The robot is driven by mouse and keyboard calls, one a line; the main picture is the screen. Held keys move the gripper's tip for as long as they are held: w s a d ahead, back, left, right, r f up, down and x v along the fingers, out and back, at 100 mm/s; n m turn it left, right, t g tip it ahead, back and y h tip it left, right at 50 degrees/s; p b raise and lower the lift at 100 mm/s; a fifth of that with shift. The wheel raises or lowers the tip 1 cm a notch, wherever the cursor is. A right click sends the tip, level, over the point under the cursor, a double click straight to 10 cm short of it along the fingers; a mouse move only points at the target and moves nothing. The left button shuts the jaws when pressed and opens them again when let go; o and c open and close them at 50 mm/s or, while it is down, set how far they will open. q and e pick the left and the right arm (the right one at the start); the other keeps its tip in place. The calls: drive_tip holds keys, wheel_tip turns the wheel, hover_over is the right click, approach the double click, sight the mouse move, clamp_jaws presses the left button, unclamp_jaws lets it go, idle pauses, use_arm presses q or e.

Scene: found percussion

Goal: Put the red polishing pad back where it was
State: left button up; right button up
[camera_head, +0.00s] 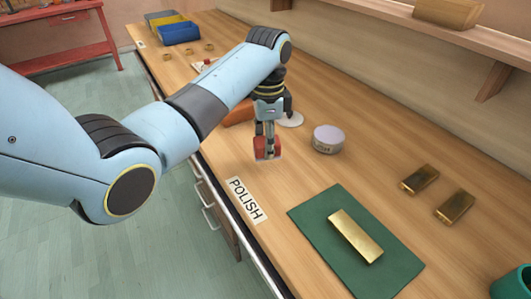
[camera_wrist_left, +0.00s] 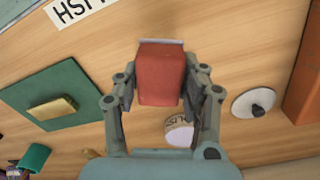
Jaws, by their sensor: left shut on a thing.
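My left gripper (camera_head: 267,150) is shut on the red polishing pad (camera_head: 266,146) over the bench, left of the round tin (camera_head: 328,138). In the left wrist view the pad (camera_wrist_left: 161,75) sits between both fingers of the gripper (camera_wrist_left: 160,95), with a thin grey strip along its far edge. I cannot tell exactly how high the pad is above the wood. The POLISH label (camera_head: 246,199) lies at the bench's front edge, nearer than the pad. The green mat (camera_head: 310,214) with a brass bar (camera_head: 355,235) on it is to the right. My right gripper is not in view.
A white disc with a dark knob (camera_wrist_left: 254,103) and an orange-brown block (camera_head: 238,116) are close behind the gripper. Two brass bars (camera_head: 420,179) (camera_head: 455,207) lie at the right. A green cup (camera_head: 512,283) stands bottom right. Bare wood (camera_head: 290,177) lies between pad and mat.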

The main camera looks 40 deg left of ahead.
sight(265, 166)
use_arm(q)
drive_tip(key=shift+w+a+f, duration=0.1)
drive_tip(key=shift+a+f, duration=0.05)
drive_tip(key=shift+a, duration=0.15)
drive_tip(key=shift+f, duration=0.35)
wheel_tip(265, 166, down, 3)
drive_tip(key=shift+r, duration=0.2)
drive_tip(key=shift+f, duration=0.5)
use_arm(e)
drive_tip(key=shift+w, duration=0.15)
use_arm(q)
drive_tip(key=o, duration=1.3)
drive_tip(key=shift+o, duration=0.2)
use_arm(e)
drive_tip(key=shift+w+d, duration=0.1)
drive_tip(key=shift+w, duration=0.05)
